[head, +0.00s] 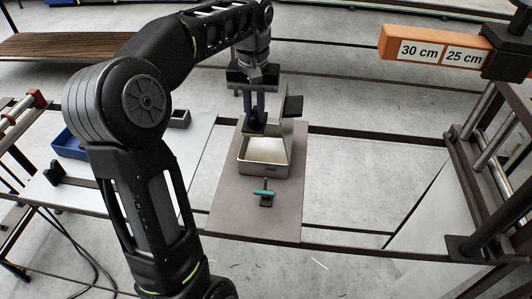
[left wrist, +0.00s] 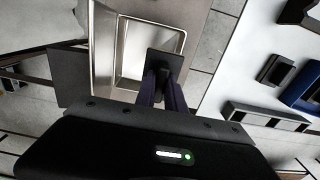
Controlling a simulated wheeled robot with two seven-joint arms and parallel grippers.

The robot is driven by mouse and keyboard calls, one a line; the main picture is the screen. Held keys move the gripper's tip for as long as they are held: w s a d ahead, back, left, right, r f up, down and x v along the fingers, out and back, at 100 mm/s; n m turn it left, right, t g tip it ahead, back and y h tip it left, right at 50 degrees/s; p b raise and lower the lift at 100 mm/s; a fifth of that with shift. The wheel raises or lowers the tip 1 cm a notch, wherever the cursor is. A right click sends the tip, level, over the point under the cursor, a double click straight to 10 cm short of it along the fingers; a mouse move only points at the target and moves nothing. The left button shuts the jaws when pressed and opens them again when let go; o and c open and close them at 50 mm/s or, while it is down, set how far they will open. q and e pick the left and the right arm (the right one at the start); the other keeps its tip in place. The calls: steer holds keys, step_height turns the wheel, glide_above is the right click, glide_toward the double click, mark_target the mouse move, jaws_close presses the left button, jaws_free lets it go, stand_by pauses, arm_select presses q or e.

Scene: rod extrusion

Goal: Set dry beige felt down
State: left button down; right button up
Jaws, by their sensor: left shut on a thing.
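My left gripper (head: 256,112) points down over an open metal box (head: 263,170), its fingers shut on a small dark-backed pad (head: 254,127). The pad also shows as a dark square plate between the fingers in the left wrist view (left wrist: 166,61). No beige felt face shows; the pad's underside is hidden. The box has a pale inside, and its lid (head: 293,126) stands up at the right with a dark handle. The box also shows in the left wrist view (left wrist: 104,50). I cannot tell whether the pad touches the box.
The box stands on a brown board (head: 226,205). A teal-handled tool (head: 264,191) lies in front of it. A blue bin (head: 68,144) stands at the left on a white surface. An orange block marked 30 cm and 25 cm (head: 436,50) is at the upper right.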

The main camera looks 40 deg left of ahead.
arm_select(q)
steer(key=shift+f+p, duration=0.3)
steer(key=shift+f, duration=2.8)
steer(key=shift+f+p, duration=0.3)
steer(key=shift+f, duration=1.55)
steer(key=shift+f, duration=0.15)
steer(key=c, duration=1.7)
jaws_free()
steer(key=shift+r+b, duration=0.5)
steer(key=shift+r, duration=3.4)
